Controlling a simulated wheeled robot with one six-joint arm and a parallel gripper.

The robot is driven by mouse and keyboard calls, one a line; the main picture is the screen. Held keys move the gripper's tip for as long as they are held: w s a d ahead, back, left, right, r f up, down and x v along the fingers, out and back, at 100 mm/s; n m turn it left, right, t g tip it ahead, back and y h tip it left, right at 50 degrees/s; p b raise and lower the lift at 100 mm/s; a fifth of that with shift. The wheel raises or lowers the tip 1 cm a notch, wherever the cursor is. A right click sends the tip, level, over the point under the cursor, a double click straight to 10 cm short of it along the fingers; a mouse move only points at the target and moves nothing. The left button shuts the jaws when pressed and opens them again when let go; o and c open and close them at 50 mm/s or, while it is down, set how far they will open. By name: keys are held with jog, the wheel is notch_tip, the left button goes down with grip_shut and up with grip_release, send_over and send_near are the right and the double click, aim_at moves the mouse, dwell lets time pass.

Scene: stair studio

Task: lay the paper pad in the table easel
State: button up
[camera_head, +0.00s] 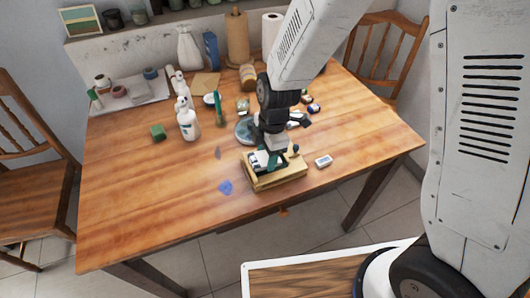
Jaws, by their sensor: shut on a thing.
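The table easel (277,180) is a small, light wooden box-like stand near the front edge of the table. My gripper (272,160) points down right over it, its fingers low at the easel's top. It is shut on a small whitish piece that looks like the paper pad (258,158). The pad shows at the left of the fingers, within the easel's outline. Whether it touches the easel's bed cannot be told. My gripper and wrist hide part of the pad and the easel's back.
A white eraser-like block (323,161) lies right of the easel. A round grey-green dish (246,131) sits behind it. The table's front left is clear except for blue stains.

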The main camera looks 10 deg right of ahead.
jog(key=o, duration=1.4)
jog(key=shift+d, duration=0.1)
jog(key=shift+c, duration=0.2)
notch_tip(320, 180, up, 12)
jog(key=d, duration=0.1)
jog(key=shift+d, duration=0.2)
jog(key=s+d+r+m, duration=0.7)
jog(key=s+d+m, duration=0.2)
jog(key=s+m, duration=0.1)
jog(key=s+d+r+m+t+h, duration=0.1)
jog(key=s+d+r+m, duration=0.6)
jog(key=s+d+m, duration=0.2)
jog(key=shift+s+d+m+t, duration=0.3)
jog(key=shift+s+d+m, duration=0.15)
jog(key=shift+m, duration=0.75)
jog(key=shift+r, duration=0.1)
